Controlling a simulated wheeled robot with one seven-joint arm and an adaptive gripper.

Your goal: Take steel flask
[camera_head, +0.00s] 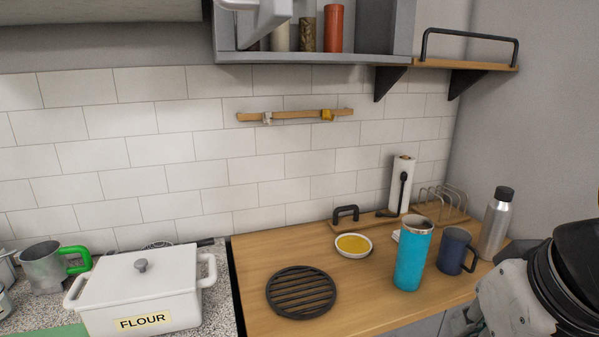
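A steel flask (494,226) with a dark cap stands upright at the right end of the wooden counter, close to the grey side wall. A dark blue mug (454,251) stands just left of it, and a turquoise tumbler (412,256) stands left of the mug. The fingertips of my gripper cannot be made out. The flask's base is partly hidden by the mug and my arm.
On the wooden counter (257,257) are a black round trivet (301,292), a bowl of yellow contents (353,246), a paper towel roll (401,185) and a wire rack (445,201). A white flour box (140,290) stands left. A shelf (320,58) hangs above.

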